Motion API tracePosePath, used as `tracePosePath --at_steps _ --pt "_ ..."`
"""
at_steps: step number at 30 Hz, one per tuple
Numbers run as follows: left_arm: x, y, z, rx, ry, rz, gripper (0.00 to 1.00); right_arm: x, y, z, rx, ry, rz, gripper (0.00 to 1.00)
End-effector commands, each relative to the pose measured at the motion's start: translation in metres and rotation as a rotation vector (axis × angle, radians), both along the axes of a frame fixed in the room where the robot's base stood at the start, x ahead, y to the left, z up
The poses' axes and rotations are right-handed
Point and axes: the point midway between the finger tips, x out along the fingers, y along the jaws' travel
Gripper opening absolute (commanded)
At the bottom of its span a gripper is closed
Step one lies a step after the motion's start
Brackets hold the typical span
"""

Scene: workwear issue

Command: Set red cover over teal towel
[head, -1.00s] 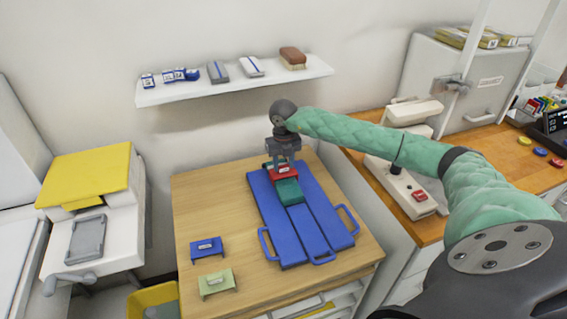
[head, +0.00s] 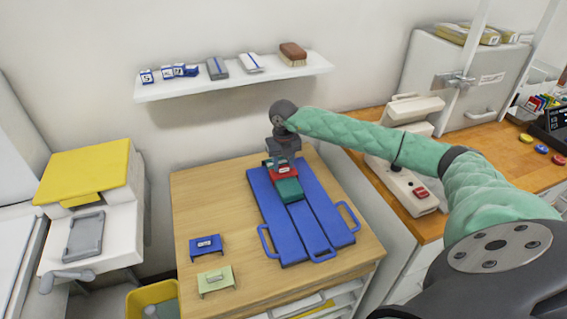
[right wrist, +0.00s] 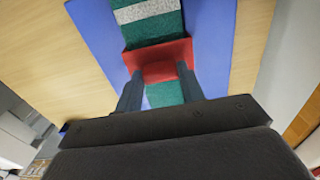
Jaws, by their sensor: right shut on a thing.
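The teal towel (head: 289,190) lies folded on the middle strip of a blue folding board (head: 322,232) on the wooden table. In the right wrist view the towel (right wrist: 156,30) has a pale grey band and shows on both sides of the red cover (right wrist: 158,62). The red cover (head: 285,172) lies across the towel, with a small white label on top. My right gripper (head: 284,161) points down and is shut on the red cover. Whether the cover rests fully on the towel I cannot tell. My left gripper is not in view.
A blue cover (head: 206,246) and a pale green cover (head: 216,281) stand on the table's front left. A wall shelf (head: 235,79) with small items and a brush hangs behind. A white machine (head: 405,190) stands right, a yellow-topped unit (head: 88,172) left.

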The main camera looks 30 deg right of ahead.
Motion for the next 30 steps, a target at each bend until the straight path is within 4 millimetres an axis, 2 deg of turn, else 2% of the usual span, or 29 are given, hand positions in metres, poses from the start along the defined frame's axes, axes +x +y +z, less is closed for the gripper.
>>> tracePosePath --at_steps 10,11,14,20,23,30 --pt "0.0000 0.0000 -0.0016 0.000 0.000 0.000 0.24 0.0000 0.0000 -0.0021 0.000 0.000 0.000 0.18" --pt "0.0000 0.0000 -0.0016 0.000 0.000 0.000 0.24 0.0000 0.0000 -0.0021 0.000 0.000 0.000 0.45" --pt "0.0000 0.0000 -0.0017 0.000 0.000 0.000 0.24 0.0000 0.0000 -0.0021 0.000 0.000 0.000 0.64" --pt "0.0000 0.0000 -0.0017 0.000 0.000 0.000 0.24 0.0000 0.0000 -0.0021 0.000 0.000 0.000 0.64" --pt "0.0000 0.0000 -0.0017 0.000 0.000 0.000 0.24 0.0000 0.0001 -0.0021 0.000 0.000 0.000 0.82" --pt "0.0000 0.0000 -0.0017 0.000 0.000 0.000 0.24 0.0000 0.0000 -0.0021 0.000 0.000 0.000 0.82"
